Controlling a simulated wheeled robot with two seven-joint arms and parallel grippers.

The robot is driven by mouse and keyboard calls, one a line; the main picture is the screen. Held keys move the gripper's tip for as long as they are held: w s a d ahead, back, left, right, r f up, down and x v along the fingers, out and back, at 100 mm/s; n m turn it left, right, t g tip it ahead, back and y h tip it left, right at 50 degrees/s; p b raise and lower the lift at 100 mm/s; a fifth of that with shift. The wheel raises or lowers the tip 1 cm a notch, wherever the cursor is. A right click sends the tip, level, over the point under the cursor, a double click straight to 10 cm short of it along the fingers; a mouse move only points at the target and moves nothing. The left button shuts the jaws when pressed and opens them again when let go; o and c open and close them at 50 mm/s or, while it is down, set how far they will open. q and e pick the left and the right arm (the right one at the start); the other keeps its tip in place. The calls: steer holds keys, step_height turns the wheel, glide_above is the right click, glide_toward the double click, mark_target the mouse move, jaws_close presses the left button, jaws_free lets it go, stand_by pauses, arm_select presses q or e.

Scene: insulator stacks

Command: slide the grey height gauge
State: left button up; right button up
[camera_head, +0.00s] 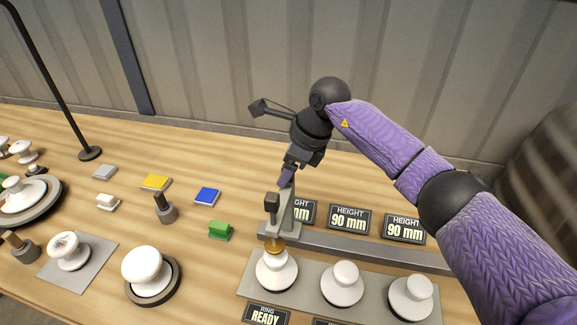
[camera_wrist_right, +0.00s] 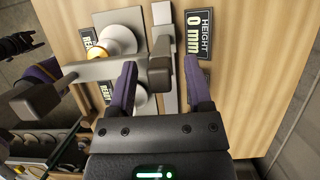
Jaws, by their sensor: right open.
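The grey height gauge (camera_head: 290,215) stands upright on the left end of a grey rail (camera_head: 345,246), with a dark block (camera_head: 271,202) at its top. In the right wrist view its arm (camera_wrist_right: 95,70) reaches left across the insulators, ending in a dark block (camera_wrist_right: 35,102). My right gripper (camera_head: 287,178) points down at the post from above. In the right wrist view my right gripper (camera_wrist_right: 161,75) is open, with a dark part of the gauge between its fingers; I cannot tell whether they touch it.
White insulators (camera_head: 342,284) stand on a grey plate (camera_head: 310,287) before the rail; the left one has a brass-coloured top (camera_head: 275,246). Height signs (camera_head: 349,219) stand behind the rail. A green block (camera_head: 220,230) lies left of the gauge. The rail's right part is bare.

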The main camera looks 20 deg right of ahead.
arm_select(q)
steer(key=shift+d, duration=0.1)
steer(key=shift+w+a, duration=0.1)
steer(key=shift+a, duration=0.3)
arm_select(e)
steer(key=v, duration=1)
